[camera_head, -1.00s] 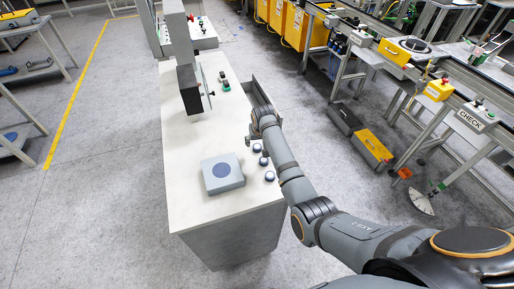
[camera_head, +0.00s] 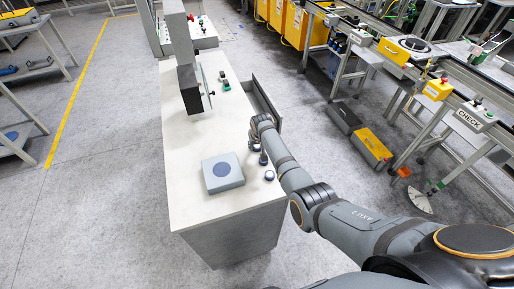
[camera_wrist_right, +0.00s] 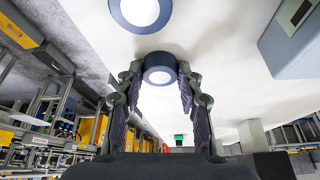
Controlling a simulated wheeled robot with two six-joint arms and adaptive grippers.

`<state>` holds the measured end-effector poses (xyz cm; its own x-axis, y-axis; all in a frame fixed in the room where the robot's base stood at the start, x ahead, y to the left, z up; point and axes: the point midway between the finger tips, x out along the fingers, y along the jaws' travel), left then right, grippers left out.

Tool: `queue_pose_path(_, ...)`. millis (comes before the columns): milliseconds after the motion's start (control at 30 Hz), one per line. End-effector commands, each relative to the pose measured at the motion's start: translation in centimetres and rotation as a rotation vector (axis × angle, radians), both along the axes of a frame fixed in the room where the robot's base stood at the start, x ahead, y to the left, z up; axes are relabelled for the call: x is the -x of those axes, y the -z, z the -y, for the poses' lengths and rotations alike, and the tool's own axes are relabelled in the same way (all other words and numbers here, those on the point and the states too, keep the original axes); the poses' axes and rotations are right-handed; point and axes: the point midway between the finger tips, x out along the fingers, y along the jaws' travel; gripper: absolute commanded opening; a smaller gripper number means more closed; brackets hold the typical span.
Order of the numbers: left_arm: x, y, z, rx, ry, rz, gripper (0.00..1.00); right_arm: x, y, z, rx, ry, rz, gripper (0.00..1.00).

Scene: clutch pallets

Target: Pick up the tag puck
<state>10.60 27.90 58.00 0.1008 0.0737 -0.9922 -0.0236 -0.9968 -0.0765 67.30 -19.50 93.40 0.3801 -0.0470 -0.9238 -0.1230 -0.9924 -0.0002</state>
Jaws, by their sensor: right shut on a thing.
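My right gripper (camera_head: 257,146) is at the right edge of the white-topped bench (camera_head: 197,128), low over a row of small dark round pucks. In the right wrist view its two fingers (camera_wrist_right: 158,82) are closed on a tag puck (camera_wrist_right: 160,68), dark-rimmed with a pale round face. In the head view the gripper mostly hides this puck. A second puck (camera_wrist_right: 140,12) is just beyond the fingertips in the wrist view. Two pucks show clear of the fingers in the head view, one close by (camera_head: 264,160) and one nearer (camera_head: 270,175). My left gripper is out of view.
A grey-blue box with a dark round mark (camera_head: 222,173) sits on the bench left of the pucks. A dark upright fixture (camera_head: 190,88) stands farther back. An open drawer (camera_head: 265,100) juts from the bench's right side. The bench's left part is clear.

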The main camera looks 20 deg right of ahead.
Motion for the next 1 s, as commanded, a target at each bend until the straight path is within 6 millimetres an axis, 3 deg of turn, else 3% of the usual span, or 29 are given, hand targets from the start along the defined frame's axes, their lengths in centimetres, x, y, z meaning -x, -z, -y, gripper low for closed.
queue_pose_path(333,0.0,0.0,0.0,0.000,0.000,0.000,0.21,0.0,-0.3,0.0,0.000,0.000,0.001,0.12)
queue_pose_path(533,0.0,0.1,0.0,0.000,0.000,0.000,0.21,-0.1,-3.1,0.0,-0.001,0.001,0.004,0.12)
queue_pose_path(800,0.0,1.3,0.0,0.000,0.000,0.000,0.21,3.9,-8.6,3.1,0.002,0.001,0.005,0.12)
queue_pose_path(1000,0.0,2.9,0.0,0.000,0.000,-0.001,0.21,8.1,-10.8,6.3,0.006,0.000,0.001,0.12)
